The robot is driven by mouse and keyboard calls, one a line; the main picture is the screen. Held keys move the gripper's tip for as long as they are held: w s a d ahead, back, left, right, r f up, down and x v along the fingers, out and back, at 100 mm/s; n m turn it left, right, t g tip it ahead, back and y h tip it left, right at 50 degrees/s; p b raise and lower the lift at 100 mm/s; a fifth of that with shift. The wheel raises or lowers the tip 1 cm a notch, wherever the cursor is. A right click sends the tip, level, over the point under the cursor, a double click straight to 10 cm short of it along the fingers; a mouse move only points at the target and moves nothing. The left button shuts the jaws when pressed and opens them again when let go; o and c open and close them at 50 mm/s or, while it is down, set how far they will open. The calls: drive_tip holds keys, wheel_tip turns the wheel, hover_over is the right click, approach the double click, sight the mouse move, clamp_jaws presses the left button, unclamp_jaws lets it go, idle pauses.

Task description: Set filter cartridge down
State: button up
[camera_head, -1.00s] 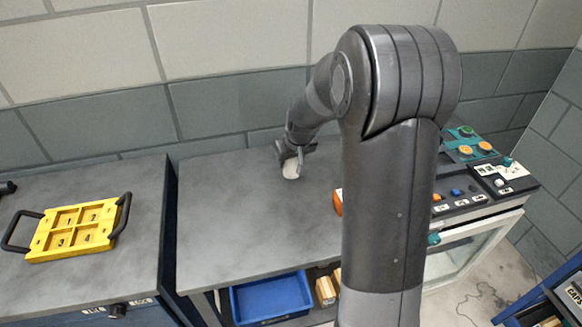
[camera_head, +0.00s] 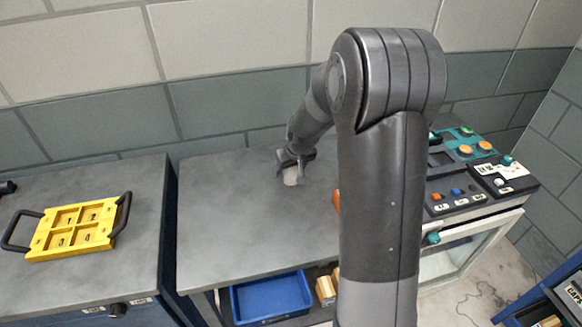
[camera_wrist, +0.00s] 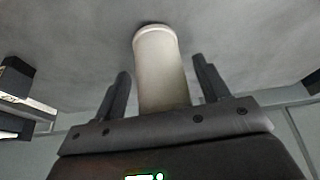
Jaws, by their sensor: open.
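The filter cartridge (camera_wrist: 160,65) is a pale, off-white cylinder. In the wrist view it stands between the two dark fingers of my gripper (camera_wrist: 165,85), with a visible gap on each side. In the head view the cartridge (camera_head: 290,177) shows as a small pale shape on the grey bench top (camera_head: 240,220), just below my gripper (camera_head: 292,165). My gripper is open around it. The cartridge's far end meets the grey surface in the wrist view. Part of it is hidden by the gripper in the head view.
A yellow numbered tray (camera_head: 75,229) with black handles lies on the left bench. An orange object (camera_head: 336,200) is partly hidden behind my arm. A control panel (camera_head: 470,195) stands at right. A blue bin (camera_head: 271,297) sits below the bench. The bench left of the cartridge is clear.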

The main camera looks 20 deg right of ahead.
drive_tip(key=a+v, duration=0.1)
drive_tip(key=v, duration=1.1)
drive_tip(key=s+a+r+m, duration=0.1)
drive_tip(key=s+r, duration=0.3)
drive_tip(key=s, duration=1)
drive_tip(key=s+a+r+t, duration=0.1)
drive_tip(key=s+r, duration=0.4)
drive_tip(key=s, duration=0.9)
drive_tip(key=shift+a+r+m+h, duration=0.25)
drive_tip(key=shift+m+h, duration=0.05)
drive_tip(key=shift+m, duration=0.1)
